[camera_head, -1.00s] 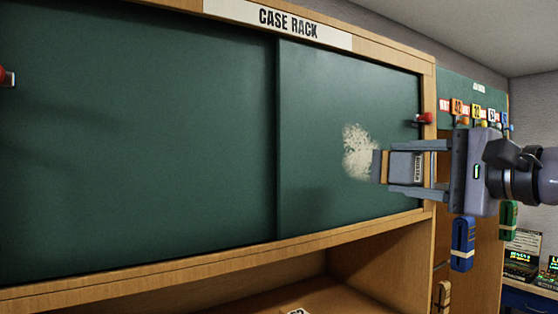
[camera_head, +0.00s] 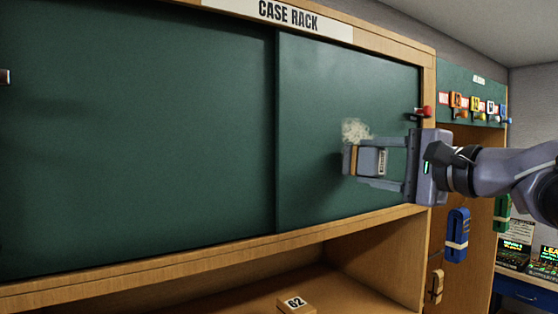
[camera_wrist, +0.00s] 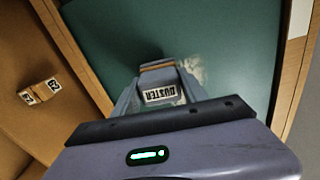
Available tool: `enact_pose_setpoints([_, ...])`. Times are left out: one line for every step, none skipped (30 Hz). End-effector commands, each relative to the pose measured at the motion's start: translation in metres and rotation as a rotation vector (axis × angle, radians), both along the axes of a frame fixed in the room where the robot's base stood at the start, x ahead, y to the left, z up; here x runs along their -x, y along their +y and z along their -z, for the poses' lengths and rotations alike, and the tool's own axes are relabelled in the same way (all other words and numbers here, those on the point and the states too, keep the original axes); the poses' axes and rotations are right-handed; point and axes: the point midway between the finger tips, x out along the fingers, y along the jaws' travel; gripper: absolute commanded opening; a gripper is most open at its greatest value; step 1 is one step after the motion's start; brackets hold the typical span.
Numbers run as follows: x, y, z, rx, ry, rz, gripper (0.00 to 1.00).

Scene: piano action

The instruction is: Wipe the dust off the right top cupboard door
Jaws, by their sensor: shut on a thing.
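The right top cupboard door (camera_head: 315,100) is dark green and closed under the CASE RACK sign. A pale dust patch (camera_head: 355,129) shows on it, just above the duster; it also shows in the wrist view (camera_wrist: 193,69). My gripper (camera_head: 364,163) is shut on a duster (camera_head: 371,161), a grey block with a tan layer and a label. In the wrist view the duster (camera_wrist: 160,92) sits between the fingers, its far face at or close to the door. Contact cannot be told for sure. The duster and fingers hide part of the door's lower right.
An open shelf below holds a block marked 62 (camera_head: 296,303). Colored tags and a blue bundle (camera_head: 457,235) hang at the right.

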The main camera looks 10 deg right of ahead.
Motion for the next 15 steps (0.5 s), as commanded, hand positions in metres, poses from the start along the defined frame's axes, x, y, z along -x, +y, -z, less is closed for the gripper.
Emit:
enact_pose_setpoints([0.0001,0.0000,-0.0002,0.000,0.000,0.000,0.18])
enact_pose_setpoints([0.0001,0.0000,-0.0002,0.000,0.000,0.000,0.18])
enact_pose_setpoints([0.0001,0.0000,-0.0002,0.000,0.000,0.000,0.18])
enact_pose_setpoints([0.0001,0.0000,-0.0003,0.000,0.000,0.000,0.18])
enact_pose_setpoints([0.0001,0.0000,-0.0003,0.000,0.000,0.000,0.18])
enact_pose_setpoints([0.0001,0.0002,-0.0003,0.000,0.000,0.000,0.18])
enact_pose_setpoints([-0.0001,0.0002,-0.0004,0.000,0.000,0.000,0.18])
enact_pose_setpoints([-0.0005,0.0003,-0.0004,0.000,0.000,0.000,0.18])
enact_pose_setpoints([-0.0013,0.0004,-0.0004,0.000,0.000,0.000,0.18])
enact_pose_setpoints([-0.0019,0.0006,-0.0004,0.000,0.000,0.000,0.18])
enact_pose_setpoints([-0.0025,0.0008,-0.0004,0.000,0.000,0.000,0.18])
enact_pose_setpoints([-0.0032,0.0010,-0.0004,0.000,0.000,0.000,0.18])
enact_pose_setpoints([-0.0038,0.0012,-0.0004,0.000,0.000,0.000,0.18])
enact_pose_setpoints([-0.0044,0.0014,-0.0004,0.000,0.000,-0.001,0.18])
enact_pose_setpoints([-0.0051,0.0018,-0.0004,-0.001,-0.001,-0.001,0.18])
